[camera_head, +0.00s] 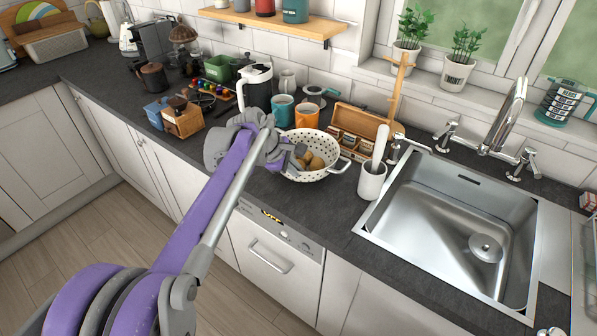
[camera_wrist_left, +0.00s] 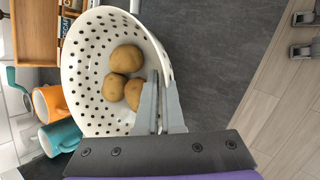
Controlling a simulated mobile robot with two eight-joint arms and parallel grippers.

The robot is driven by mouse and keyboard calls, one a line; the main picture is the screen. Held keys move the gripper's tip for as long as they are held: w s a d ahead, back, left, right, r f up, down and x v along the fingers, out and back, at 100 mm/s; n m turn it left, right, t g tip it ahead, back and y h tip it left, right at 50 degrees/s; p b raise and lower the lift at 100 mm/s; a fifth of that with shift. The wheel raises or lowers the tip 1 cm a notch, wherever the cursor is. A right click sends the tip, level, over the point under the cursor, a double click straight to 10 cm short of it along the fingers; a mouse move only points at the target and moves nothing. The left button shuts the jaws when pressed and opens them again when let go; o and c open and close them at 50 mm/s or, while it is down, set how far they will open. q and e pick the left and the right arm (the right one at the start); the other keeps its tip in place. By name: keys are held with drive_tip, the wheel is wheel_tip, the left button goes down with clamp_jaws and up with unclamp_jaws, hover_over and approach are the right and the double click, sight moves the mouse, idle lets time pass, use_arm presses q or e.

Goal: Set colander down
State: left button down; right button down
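A white colander (camera_head: 317,174) with dark holes and a side handle is at the worktop's front edge, left of the sink. Several brown potatoes lie in it, as the left wrist view (camera_wrist_left: 127,59) also shows. My left gripper (camera_head: 299,158) reaches its left side. In the left wrist view its fingers (camera_wrist_left: 160,82) are close together, one on each side of the colander's rim. The colander looks about level; I cannot tell whether its base touches the worktop. The rim between the fingers is partly hidden. My right gripper is not in view.
Behind the colander stand an orange mug (camera_head: 307,117), a teal mug (camera_head: 283,110) and a wooden box (camera_head: 359,134). A white utensil pot (camera_head: 372,181) is close on its right, before the sink (camera_head: 455,225). The dark worktop (camera_head: 222,126) has a bare patch to the left.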

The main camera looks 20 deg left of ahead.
use_arm(q)
drive_tip(key=c, duration=1.1)
unclamp_jaws()
drive_tip(key=shift+o, duration=0.2)
drive_tip(key=shift+r, duration=0.1)
drive_tip(key=p+v, duration=0.1)
drive_tip(key=v, duration=1.1)
drive_tip(key=s+d+f+m+y, duration=0.2)
drive_tip(key=s+f+m, duration=0.6)
drive_tip(key=s, duration=0.6)
drive_tip(key=s+d+f+m+y, duration=0.2)
drive_tip(key=s+f+m, duration=0.7)
drive_tip(key=s+f, duration=0.3)
drive_tip(key=shift+s+f, duration=0.3)
drive_tip(key=shift+s, duration=0.95)
